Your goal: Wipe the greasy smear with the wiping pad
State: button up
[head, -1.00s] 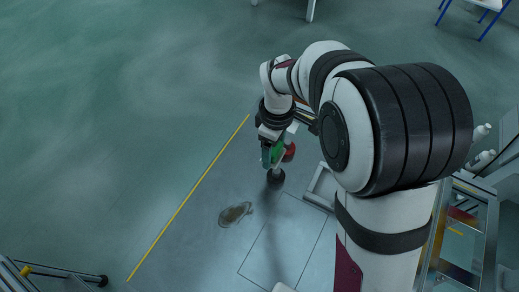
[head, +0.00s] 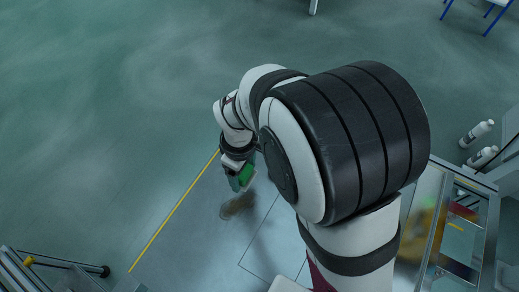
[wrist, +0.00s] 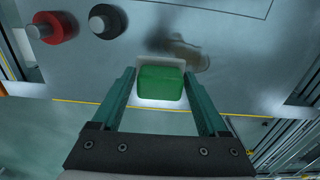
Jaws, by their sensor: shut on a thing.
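My gripper (wrist: 159,74) is shut on the wiping pad, a green block (wrist: 161,84) with a pale underside. The pad also shows in the head view (head: 244,176), just above the smear in the picture. The greasy smear (head: 237,206) is a brown irregular patch on the grey panel. In the wrist view the smear (wrist: 180,52) lies just beyond the pad, up and to the right, and the pad may hide part of it. I cannot tell whether the pad touches the panel.
A red knob (wrist: 52,27) and a black knob (wrist: 107,19) stand on the panel, left of the smear in the wrist view. My arm hides them in the head view. A yellow line (head: 172,214) runs along the panel's edge. White bottles (head: 477,134) stand at the right.

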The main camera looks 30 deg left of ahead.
send_over(249, 191)
jog(key=shift+s+a+f, duration=0.1)
jog(key=shift+a+f, duration=0.1)
jog(key=shift+f, duration=1.15)
jog(key=shift+a+f, duration=0.2)
jog(key=shift+f, duration=1.15)
jog(key=shift+s+f, duration=0.3)
jog(key=shift+f, duration=0.4)
jog(key=shift+s+f, duration=0.25)
jog(key=shift+f, duration=0.4)
jog(key=shift+c, duration=1.3)
jog(key=shift+s, duration=4.8)
jog(key=shift+w, duration=5.05)
jog(key=shift+w+d, duration=0.35)
jog(key=shift+s, duration=5.3)
jog(key=shift+w, duration=5.1)
jog(key=shift+w+r, duration=0.1)
jog(key=shift+w, duration=0.15)
jog(key=shift+s+r, duration=0.1)
jog(key=shift+r, duration=3.95)
